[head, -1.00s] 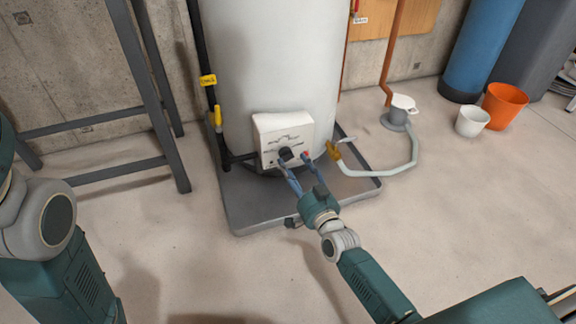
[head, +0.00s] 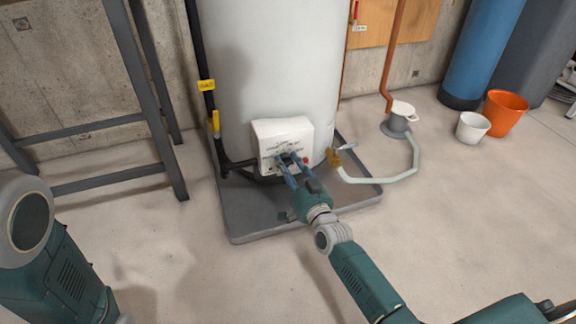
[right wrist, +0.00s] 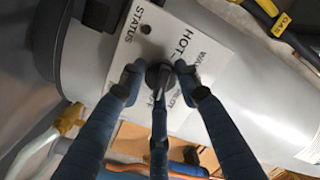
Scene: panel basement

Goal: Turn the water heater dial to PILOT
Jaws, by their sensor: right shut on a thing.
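The white water heater (head: 270,60) stands in a grey drain pan (head: 240,222). Its white control box (head: 268,130) sits low on the tank's front and also shows in the right wrist view (right wrist: 98,72). The dark dial (right wrist: 156,76) lies between my right gripper's fingertips (right wrist: 159,76), near the lettering "HOT". My right gripper is at the front of the control box in the head view (head: 291,159), its fingers shut on the dial.
A black gas pipe (head: 203,100) with a yellow valve handle (head: 215,122) runs left of the tank. A brass drain valve (head: 333,158) with a pale hose (head: 385,178) is at the right. A dark metal stand (head: 150,100) is left; open floor lies in front.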

